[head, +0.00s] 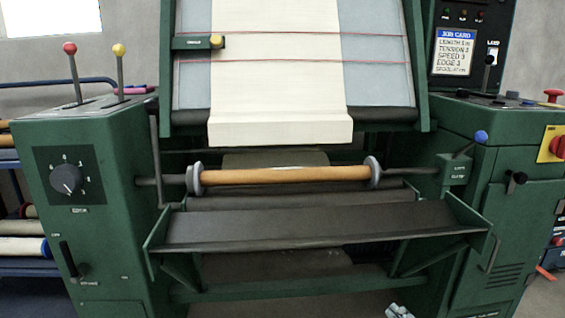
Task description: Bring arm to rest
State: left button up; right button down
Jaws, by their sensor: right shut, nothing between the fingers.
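My right gripper (400,311) shows only as a small grey tip at the bottom edge, right of centre. It is shut and empty, below the front tray of the green machine and apart from the cloth. The rest of my right arm is out of view. My left gripper is not in view. A cream cloth (275,75) hangs flat down the sloped panel of the machine, its lower edge above the brown roller (285,175).
The dark tray (320,228) juts out in front of the roller. Green cabinets stand on both sides, the left with a dial (66,179) and upright levers, the right with a blue-knobbed lever (480,137). A job card (454,52) hangs at upper right. Rolls lie on a left rack.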

jog(key=s+a+m+y, duration=0.1)
jog(key=s+a+m, duration=0.3)
jog(key=a+m, duration=0.35)
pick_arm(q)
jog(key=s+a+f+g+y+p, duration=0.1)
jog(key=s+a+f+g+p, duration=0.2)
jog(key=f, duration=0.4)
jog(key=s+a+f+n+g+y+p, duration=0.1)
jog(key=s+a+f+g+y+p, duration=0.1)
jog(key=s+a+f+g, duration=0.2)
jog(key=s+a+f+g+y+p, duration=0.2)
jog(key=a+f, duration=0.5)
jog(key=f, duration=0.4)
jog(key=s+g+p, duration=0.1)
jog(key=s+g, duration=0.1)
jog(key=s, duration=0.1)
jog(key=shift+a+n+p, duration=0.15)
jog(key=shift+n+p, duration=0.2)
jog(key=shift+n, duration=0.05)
pick_arm(e)
jog(key=s+d+f+g+h, duration=0.2)
jog(key=s+d+f+g, duration=0.3)
jog(key=f, duration=0.6)
jog(key=s+d+f+g+h, duration=0.2)
jog(key=s+d+f+g, duration=0.4)
jog(key=f, duration=0.4)
jog(key=s+d+m, duration=0.1)
jog(key=d, duration=0.1)
jog(key=shift+d+f+g, duration=0.3)
jog(key=shift+d+f, duration=0.05)
